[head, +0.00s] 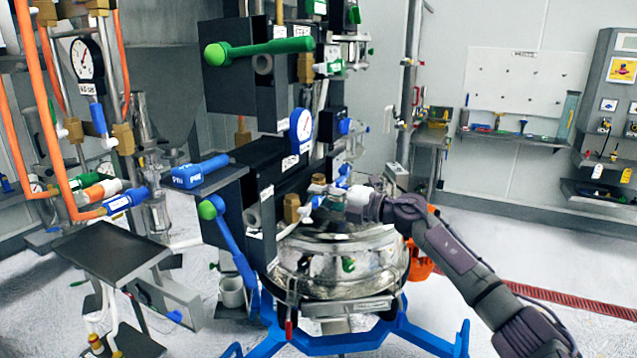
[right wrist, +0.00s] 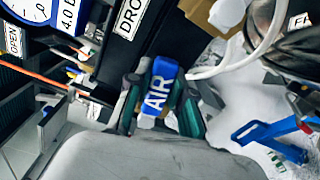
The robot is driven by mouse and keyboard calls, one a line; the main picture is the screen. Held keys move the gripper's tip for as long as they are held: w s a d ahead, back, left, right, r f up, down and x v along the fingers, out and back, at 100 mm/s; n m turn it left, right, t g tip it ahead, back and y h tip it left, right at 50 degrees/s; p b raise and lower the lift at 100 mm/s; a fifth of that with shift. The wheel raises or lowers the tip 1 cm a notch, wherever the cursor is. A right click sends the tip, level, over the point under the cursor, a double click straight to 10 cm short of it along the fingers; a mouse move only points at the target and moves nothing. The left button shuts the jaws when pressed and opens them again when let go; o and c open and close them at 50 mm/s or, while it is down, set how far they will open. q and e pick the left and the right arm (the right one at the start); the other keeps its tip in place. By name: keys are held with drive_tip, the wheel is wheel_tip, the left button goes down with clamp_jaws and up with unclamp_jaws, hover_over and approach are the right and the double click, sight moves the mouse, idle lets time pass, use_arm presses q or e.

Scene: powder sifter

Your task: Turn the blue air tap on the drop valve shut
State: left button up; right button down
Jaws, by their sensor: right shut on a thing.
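The blue air tap (right wrist: 160,86), lettered AIR, is in the middle of the right wrist view, between the two dark fingers of my right gripper (right wrist: 158,107). The fingers are shut on it from both sides. Behind it is the black body of the drop valve (right wrist: 122,48), with a partly cut-off label starting "DRO". In the head view my right gripper (head: 352,200) reaches in from the right, beside the valve stack and just above the shiny round vessel. There the gripper and nearby fittings mostly hide the tap. My left gripper is not in view.
A blue-rimmed gauge (head: 301,130) sits on the stack above my gripper. A green-handled lever (head: 262,50) and a blue lever (head: 232,240) stick out at the left. The metal vessel (head: 335,262) stands on a blue frame (head: 345,343). White hose (right wrist: 245,55) passes close to the tap.

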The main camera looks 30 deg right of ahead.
drive_tip(key=shift+f+m+p, duration=0.55)
drive_tip(key=shift+m+p, duration=0.2)
drive_tip(key=shift+m, duration=0.35)
drive_tip(key=shift+f+m, duration=0.25)
drive_tip(key=shift+m, duration=0.05)
drive_tip(key=c, duration=1)
unclamp_jaws()
drive_tip(key=shift+d, duration=0.1)
drive_tip(key=shift+w, duration=0.1)
drive_tip(key=v, duration=1.2)
